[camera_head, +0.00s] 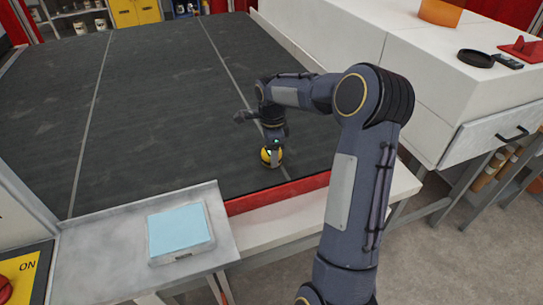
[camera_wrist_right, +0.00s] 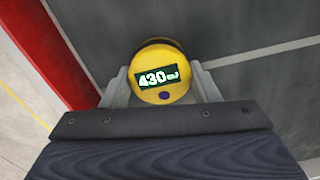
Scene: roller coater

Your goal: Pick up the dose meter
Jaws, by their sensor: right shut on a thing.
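The dose meter (camera_head: 266,155) is a round yellow device at the near right part of the dark conveyor belt (camera_head: 150,110). In the right wrist view the dose meter (camera_wrist_right: 163,72) shows a display reading 430 and a small dark button below it. My right gripper (camera_head: 272,150) reaches down over it from the right side. In the wrist view the fingers of my right gripper (camera_wrist_right: 162,88) sit on either side of the meter and are shut on it. I cannot tell whether the meter still touches the belt. My left gripper is not in view.
A red strip (camera_head: 278,193) edges the belt's near side. A metal side table (camera_head: 105,260) with a light blue pad (camera_head: 180,230) stands at the near left. A white cabinet (camera_head: 420,90) on the right holds a black round dish (camera_head: 476,58) and a red item (camera_head: 522,48).

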